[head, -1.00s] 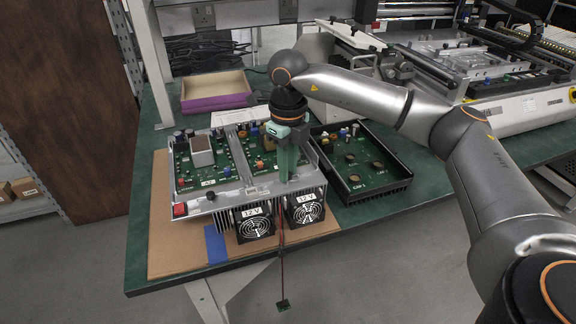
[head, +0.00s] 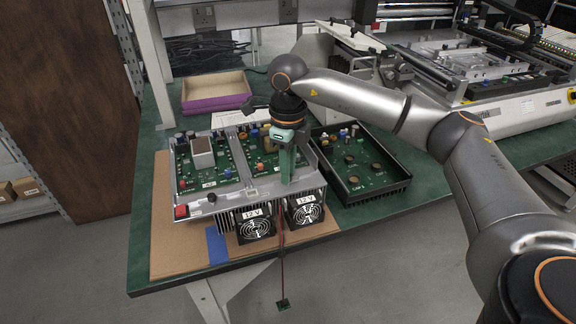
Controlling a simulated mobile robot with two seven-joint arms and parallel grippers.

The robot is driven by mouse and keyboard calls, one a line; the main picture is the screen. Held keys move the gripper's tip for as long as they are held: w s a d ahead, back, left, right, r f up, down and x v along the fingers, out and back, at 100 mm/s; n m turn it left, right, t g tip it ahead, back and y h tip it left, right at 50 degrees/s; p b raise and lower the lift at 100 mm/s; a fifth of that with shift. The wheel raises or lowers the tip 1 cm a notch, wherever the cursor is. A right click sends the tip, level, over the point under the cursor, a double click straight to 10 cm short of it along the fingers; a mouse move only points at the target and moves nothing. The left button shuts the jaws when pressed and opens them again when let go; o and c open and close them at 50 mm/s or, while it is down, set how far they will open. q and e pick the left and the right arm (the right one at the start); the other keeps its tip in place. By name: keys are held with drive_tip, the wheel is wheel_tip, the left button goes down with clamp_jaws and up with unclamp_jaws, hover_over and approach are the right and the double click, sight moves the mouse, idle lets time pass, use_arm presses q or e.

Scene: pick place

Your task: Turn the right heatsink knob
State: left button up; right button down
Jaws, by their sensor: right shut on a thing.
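The heatsink unit (head: 224,205) is an open metal chassis with green circuit boards (head: 206,172) and two black fans marked 12 V (head: 304,213) on its front. A dark knob (head: 212,198) shows at the left of its front edge, beside a red switch (head: 181,211). My right gripper (head: 287,180) points down at the right part of the front edge, above the right fan. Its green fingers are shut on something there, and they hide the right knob. My left gripper is not in view.
A black tray with a circuit board (head: 362,196) stands right of the unit. A cardboard sheet (head: 165,255) lies under the unit on the green table (head: 143,180). A purple-sided box (head: 216,103) is behind.

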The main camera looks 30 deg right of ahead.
drive_tip(key=c, duration=0.8)
unclamp_jaws()
drive_tip(key=shift+o, duration=0.2)
wheel_tip(320, 180, up, 12)
drive_tip(key=p, duration=0.1)
drive_tip(key=shift+r, duration=0.25)
